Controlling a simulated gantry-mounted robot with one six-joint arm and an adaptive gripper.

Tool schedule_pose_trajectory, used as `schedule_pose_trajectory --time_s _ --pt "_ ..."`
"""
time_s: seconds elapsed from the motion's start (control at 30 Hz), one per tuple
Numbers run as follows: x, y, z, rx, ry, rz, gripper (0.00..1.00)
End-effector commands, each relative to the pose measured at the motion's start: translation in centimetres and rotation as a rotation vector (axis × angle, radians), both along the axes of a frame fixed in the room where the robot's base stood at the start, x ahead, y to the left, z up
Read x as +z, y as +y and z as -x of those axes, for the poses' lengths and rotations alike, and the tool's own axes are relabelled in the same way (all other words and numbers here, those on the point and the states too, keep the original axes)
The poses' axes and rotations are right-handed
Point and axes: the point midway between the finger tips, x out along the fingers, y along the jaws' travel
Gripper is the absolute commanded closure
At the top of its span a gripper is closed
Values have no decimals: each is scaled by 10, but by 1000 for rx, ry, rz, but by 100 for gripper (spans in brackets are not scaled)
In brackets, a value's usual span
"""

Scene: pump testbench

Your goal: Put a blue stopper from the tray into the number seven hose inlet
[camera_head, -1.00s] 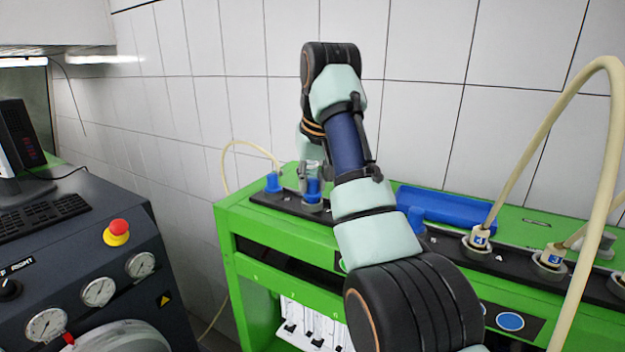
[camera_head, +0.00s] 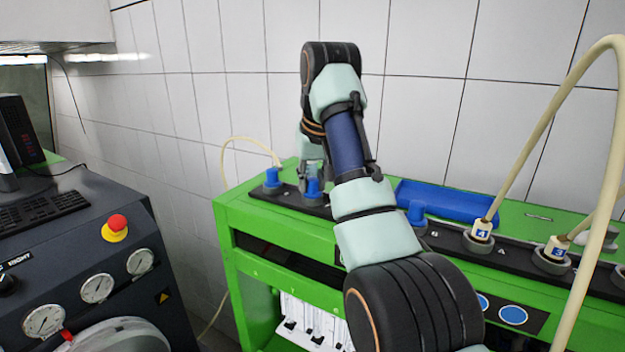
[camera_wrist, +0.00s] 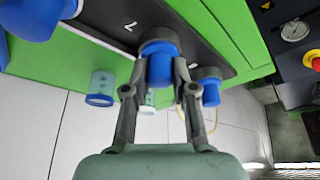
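A blue stopper (camera_wrist: 160,69) sits upright in a grey hose inlet ring beside the printed number 7 in the wrist view. The two fingers of my gripper (camera_wrist: 160,90) straddle this stopper, one on each side. Whether the fingertips press on it or stand slightly apart is not clear. In the head view my gripper (camera_head: 312,177) is over the same stopper (camera_head: 313,188), partly covering it. The blue tray (camera_head: 455,204) lies on the green bench top, partly behind my arm, and what it holds cannot be made out.
Another blue stopper (camera_head: 417,213) stands right of my arm. Hoses marked 4 (camera_head: 481,230) and 3 (camera_head: 557,248) arch at the right. A tiled wall (camera_head: 430,90) is behind the bench.

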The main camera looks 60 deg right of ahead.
Motion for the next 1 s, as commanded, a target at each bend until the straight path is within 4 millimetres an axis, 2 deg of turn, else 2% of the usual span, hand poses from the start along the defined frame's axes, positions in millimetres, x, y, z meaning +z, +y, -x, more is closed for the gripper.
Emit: schedule_pose_trajectory --time_s 0.4,1.0 --pt "3 1 1 0 0 0 64" --pt "59 18 16 0 0 0 64"
